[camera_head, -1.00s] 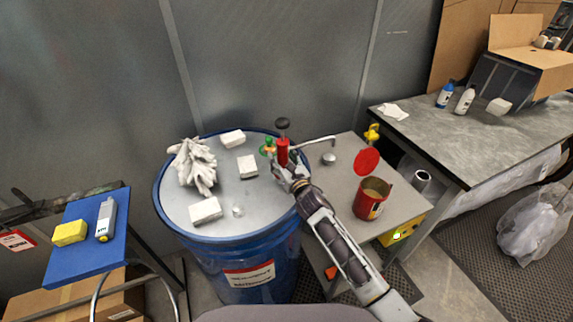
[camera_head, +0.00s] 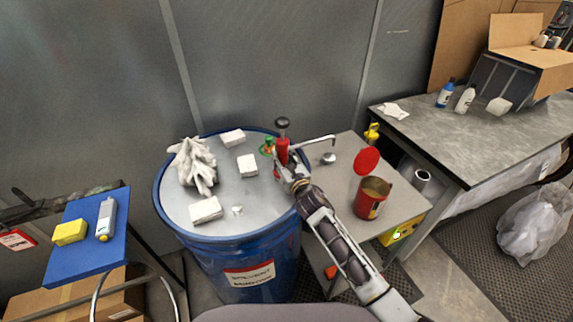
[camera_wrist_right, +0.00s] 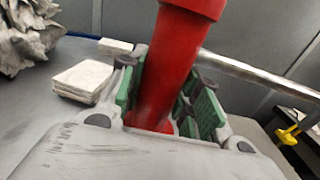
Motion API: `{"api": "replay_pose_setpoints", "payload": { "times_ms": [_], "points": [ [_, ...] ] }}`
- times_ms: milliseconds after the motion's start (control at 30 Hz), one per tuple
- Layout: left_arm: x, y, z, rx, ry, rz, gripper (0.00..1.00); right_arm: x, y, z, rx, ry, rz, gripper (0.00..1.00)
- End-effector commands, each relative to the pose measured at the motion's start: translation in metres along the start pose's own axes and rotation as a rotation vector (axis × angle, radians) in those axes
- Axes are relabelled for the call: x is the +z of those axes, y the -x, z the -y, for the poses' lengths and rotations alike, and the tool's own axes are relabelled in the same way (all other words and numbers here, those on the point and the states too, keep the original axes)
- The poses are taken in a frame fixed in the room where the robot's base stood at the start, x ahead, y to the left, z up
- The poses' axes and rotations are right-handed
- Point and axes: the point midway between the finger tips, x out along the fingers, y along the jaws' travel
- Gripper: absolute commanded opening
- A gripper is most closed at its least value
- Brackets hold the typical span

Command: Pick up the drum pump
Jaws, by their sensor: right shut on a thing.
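The drum pump (camera_head: 282,150) has a red body, a dark knob on top and a grey spout reaching right. It stands upright at the right side of the blue drum's (camera_head: 240,258) grey lid. My right gripper (camera_head: 284,168) is shut on the pump's red body. In the right wrist view the red body (camera_wrist_right: 170,65) rises between the green-padded fingers (camera_wrist_right: 162,105), and the spout (camera_wrist_right: 255,75) runs behind to the right. The pump's lower end is hidden by the gripper. My left gripper is not in view.
White blocks (camera_head: 206,210) and a crumpled white cloth or glove (camera_head: 194,165) lie on the lid. A red can (camera_head: 371,198) with its red lid raised stands on the side table (camera_head: 335,188). A blue tray (camera_head: 85,250) with a yellow sponge is at left.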

Motion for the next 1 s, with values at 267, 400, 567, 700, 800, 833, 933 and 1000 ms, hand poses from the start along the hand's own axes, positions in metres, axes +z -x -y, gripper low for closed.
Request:
{"api": "replay_pose_setpoints", "payload": {
  "times_ms": [267, 400, 567, 700, 800, 833, 933, 1000],
  "points": [
    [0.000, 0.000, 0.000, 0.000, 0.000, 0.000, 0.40, 0.007, -0.001, -0.001, 0.003, 0.001, 0.012, 0.00],
    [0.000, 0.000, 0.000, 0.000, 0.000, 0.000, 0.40, 0.007, -0.001, -0.001, 0.003, 0.001, 0.012, 0.00],
    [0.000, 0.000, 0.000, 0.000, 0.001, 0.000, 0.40, 0.007, -0.001, -0.001, 0.002, 0.001, 0.011, 0.00],
    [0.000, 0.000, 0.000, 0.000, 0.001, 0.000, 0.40, 0.012, -0.001, -0.001, 0.003, 0.002, 0.013, 0.00],
    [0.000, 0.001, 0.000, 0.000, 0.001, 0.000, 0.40, 0.017, -0.001, -0.001, 0.004, 0.002, 0.013, 0.00],
    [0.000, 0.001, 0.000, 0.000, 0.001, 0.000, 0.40, 0.019, -0.001, 0.000, 0.003, 0.002, 0.013, 0.00],
    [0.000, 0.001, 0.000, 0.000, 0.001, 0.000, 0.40, 0.028, -0.001, 0.000, 0.003, 0.003, 0.015, 0.00],
    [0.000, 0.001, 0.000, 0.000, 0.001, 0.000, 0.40, 0.033, -0.001, -0.001, 0.003, 0.003, 0.014, 0.00]
  ]
}}
